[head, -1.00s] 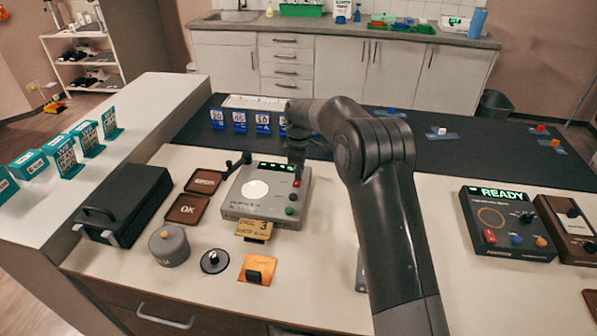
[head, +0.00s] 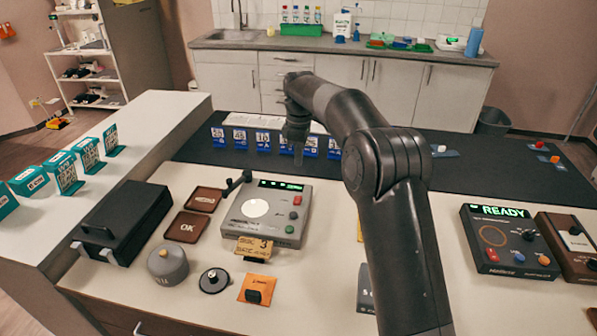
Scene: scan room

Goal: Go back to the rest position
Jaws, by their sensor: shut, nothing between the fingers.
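A gap shows between my fingertips and the red button.
Blue-and-white cards (head: 240,140) stand behind my gripper on a dark mat (head: 500,178). A black case (head: 122,222), brown trays (head: 188,226), a grey canister (head: 168,264) and an orange pad (head: 257,289) surround the device. A READY box (head: 508,243) stands at right.

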